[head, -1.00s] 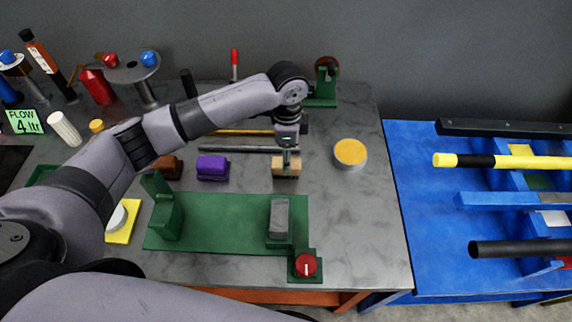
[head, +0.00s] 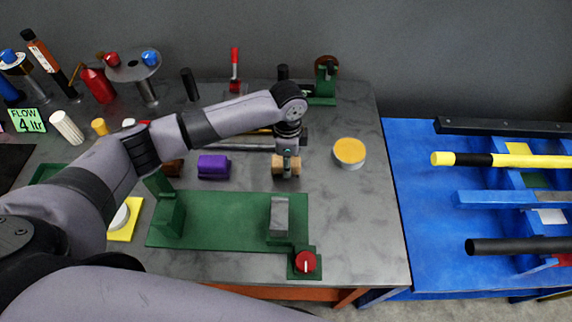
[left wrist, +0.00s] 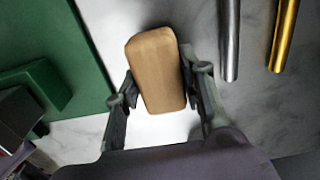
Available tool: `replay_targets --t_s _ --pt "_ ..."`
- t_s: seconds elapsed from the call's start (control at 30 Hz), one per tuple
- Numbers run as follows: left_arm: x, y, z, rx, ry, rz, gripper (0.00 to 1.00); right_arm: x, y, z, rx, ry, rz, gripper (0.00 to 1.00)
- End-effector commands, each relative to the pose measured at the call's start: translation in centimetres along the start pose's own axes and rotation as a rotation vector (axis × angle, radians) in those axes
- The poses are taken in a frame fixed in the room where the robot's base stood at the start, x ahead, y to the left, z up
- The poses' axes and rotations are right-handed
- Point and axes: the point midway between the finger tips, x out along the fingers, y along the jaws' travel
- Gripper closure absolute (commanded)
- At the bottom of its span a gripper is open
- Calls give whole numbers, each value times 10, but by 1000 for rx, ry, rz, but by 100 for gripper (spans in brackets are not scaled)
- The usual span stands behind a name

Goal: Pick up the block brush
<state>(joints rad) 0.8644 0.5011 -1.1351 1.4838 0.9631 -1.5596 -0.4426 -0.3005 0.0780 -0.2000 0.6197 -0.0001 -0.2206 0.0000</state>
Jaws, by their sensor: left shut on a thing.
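The block brush (head: 278,165) is a small tan wooden block on the grey table, behind the right part of the green fixture. In the left wrist view it is a rounded wooden block (left wrist: 155,62) between my two fingers. My left gripper (head: 287,169) reaches down over it and is shut on it, one finger on each side (left wrist: 162,88). The underside of the brush is hidden, and I cannot tell if it is clear of the table. My right gripper is not in view.
The green fixture (head: 235,215) with a red knob (head: 305,262) lies in front. A purple block (head: 213,166) is to the left and a yellow-topped tin (head: 349,152) to the right. Metal rods (left wrist: 229,40) lie behind.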

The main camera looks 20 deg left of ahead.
Motion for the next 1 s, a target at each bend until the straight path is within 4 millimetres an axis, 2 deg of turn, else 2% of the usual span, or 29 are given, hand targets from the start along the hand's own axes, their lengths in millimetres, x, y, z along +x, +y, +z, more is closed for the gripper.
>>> replay_targets --t_s 0.33,0.67,0.87,1.0 --pt "0 0 0 0 0 -1 92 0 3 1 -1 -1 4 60" --pt "-4 -1 0 0 1 -1 93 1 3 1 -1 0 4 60" --pt "-26 -1 -1 1 3 -5 93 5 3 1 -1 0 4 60" --pt "-57 -2 -1 1 4 -6 93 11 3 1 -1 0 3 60"
